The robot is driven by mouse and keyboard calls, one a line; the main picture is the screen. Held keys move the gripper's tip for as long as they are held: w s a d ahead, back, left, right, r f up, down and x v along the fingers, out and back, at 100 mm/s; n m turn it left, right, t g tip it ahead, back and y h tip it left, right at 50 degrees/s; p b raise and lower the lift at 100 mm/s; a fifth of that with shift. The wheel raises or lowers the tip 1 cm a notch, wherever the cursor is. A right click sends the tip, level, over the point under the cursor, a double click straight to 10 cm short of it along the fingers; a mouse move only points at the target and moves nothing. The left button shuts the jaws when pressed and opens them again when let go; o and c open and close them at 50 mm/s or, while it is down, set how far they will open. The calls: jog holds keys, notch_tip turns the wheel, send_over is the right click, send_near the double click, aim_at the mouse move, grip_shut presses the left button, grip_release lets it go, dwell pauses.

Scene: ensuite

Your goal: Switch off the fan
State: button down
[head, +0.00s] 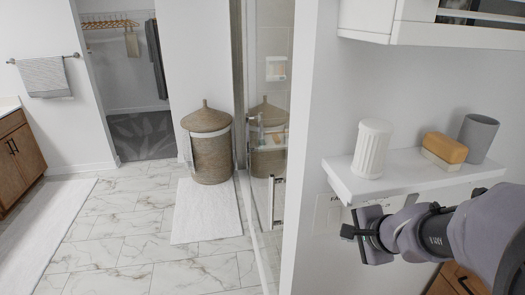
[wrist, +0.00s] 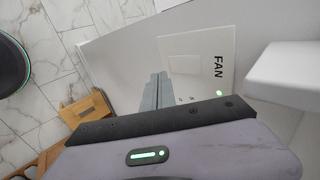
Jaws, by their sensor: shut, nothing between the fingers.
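The fan switch plate (head: 328,212) is on the white wall just under the shelf, partly hidden by my arm in the head view. In the wrist view the white plate (wrist: 200,50) carries the word FAN and a paler rocker. A small green light (wrist: 219,93) glows near its lower edge, beside my gripper body. My gripper (head: 347,232) is shut and empty, close to the wall below and right of the plate. In the wrist view its grey fingers (wrist: 153,91) are together beside the plate; I cannot tell whether they touch it.
A wicker basket (head: 208,150) stands by the glass shower door (head: 270,60). The marble floor (head: 125,220) is open at left.

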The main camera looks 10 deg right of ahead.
aim_at(333, 220)
jog(key=w, duration=0.1)
jog(key=w+f, duration=0.1)
jog(key=w, duration=0.3)
jog(key=shift+a+f, duration=0.1)
jog(key=shift+f, duration=0.2)
jog(key=shift+w+f+b, duration=0.1)
jog(key=shift+f+b, duration=0.25)
jog(key=shift+b, duration=0.45)
jog(key=shift+r+b, duration=0.15)
jog(key=shift+b, duration=0.15)
jog(key=shift+r+p, duration=0.85)
jog(key=shift+r, duration=0.15)
